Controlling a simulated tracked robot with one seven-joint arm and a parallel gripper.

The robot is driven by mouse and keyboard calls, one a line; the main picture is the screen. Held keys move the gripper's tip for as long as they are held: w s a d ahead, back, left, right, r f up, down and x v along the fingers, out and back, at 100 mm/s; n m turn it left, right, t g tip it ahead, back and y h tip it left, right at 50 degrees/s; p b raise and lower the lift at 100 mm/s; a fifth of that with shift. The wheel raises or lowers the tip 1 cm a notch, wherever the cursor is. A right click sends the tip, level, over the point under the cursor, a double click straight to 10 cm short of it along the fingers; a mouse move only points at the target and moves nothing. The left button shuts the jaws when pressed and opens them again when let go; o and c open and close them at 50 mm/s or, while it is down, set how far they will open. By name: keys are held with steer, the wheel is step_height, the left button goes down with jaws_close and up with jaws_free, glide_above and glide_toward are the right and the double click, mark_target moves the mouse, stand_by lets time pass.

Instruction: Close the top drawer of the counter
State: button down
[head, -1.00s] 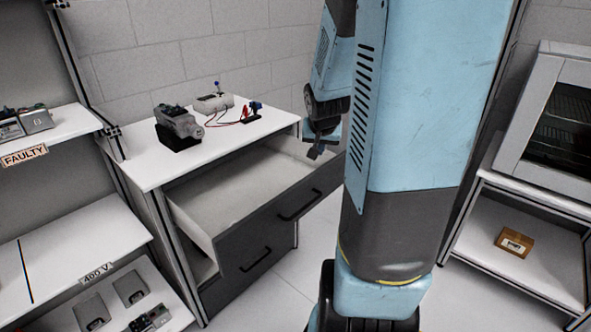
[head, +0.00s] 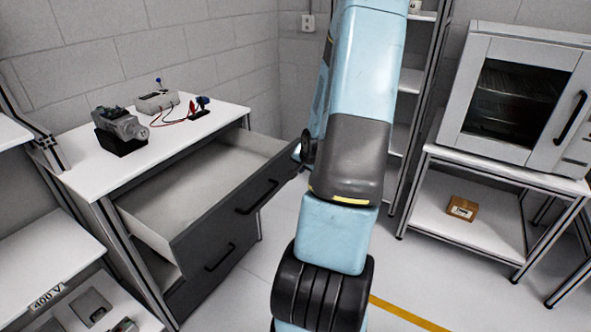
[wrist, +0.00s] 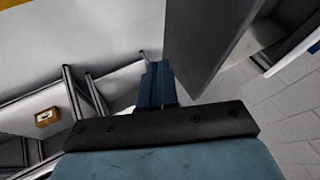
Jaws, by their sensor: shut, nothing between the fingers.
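The counter (head: 84,183) stands at the left in the head view. Its top drawer (head: 240,205) is pulled well out, with a dark front, a black bar handle (head: 257,197) and a pale, empty-looking inside. In the wrist view, a dark grey panel (wrist: 205,45), which looks like the drawer front, rises just right of my gripper (wrist: 154,70). My gripper's blue fingers are shut together and empty, beside this panel; I cannot tell whether they touch it. In the head view my arm hides most of the gripper, near the drawer front's right end.
A lower drawer (head: 205,270) looks closed. On the counter top are a grey motor-like device (head: 120,127) and a small unit (head: 156,101) with wires. A white cabinet (head: 513,95) stands on a bench at the right, with a cardboard box (head: 462,209) below. Floor between is clear.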

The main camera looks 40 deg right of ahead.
glide_toward(284, 175)
step_height(284, 175, down, 4)
steer(key=s+d, duration=0.1)
steer(key=d, duration=0.1)
steer(key=shift+w+a+f, duration=0.1)
steer(key=shift+w+a, duration=0.1)
steer(key=shift+w, duration=0.7)
steer(key=shift+w+a+f, duration=0.1)
steer(key=shift+w+a, duration=0.1)
steer(key=shift+w, duration=0.75)
steer(key=shift+w, duration=0.15)
